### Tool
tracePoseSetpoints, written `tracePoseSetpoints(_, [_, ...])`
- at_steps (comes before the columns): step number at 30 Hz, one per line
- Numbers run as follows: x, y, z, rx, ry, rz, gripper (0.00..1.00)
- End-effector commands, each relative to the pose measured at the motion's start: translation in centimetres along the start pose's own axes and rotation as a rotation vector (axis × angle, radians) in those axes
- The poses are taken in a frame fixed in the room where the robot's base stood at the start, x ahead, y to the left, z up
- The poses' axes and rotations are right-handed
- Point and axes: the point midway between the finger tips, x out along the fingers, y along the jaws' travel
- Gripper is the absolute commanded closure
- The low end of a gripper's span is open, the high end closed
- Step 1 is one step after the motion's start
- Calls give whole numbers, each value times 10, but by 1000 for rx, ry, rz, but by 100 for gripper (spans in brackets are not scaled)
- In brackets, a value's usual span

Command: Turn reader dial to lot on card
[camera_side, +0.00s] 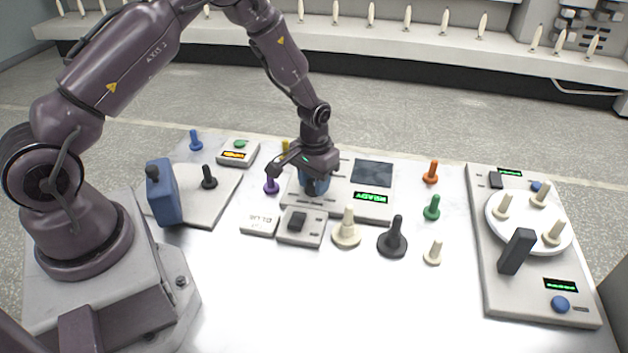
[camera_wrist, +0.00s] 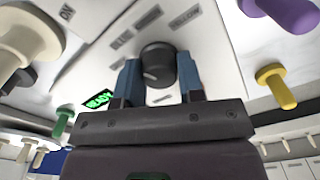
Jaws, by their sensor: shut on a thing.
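The reader (camera_side: 345,206) is a grey console in the middle of the table, with a dark screen and a green display (camera_side: 373,196) that reads READY. My gripper (camera_side: 315,187) is over its left part, pointing down. In the wrist view its blue fingers are shut on the black reader dial (camera_wrist: 157,57), one on each side. A pale mark shows on the dial. Small labels (camera_wrist: 185,16) ring the dial; one seems to read YELLOW, the others are blurred. The side view hides the dial behind my gripper. The card (camera_side: 260,222) lies left of the reader's front and seems to read BLUE.
A switch box (camera_side: 300,226) sits beside the card. Cream (camera_side: 347,230) and black (camera_side: 393,240) bobbins stand in front of the reader. Orange (camera_side: 431,172) and green (camera_side: 432,208) pegs stand to its right. A console with a white turntable (camera_side: 530,242) is far right. The front table is clear.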

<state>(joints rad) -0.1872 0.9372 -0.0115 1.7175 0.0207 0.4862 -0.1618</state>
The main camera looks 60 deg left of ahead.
Motion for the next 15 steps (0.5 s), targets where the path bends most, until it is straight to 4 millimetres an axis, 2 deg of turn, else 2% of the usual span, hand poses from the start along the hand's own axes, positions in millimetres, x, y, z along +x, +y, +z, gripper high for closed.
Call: tracePoseSetpoints(15, [-1,0,1,42,-4,0,88])
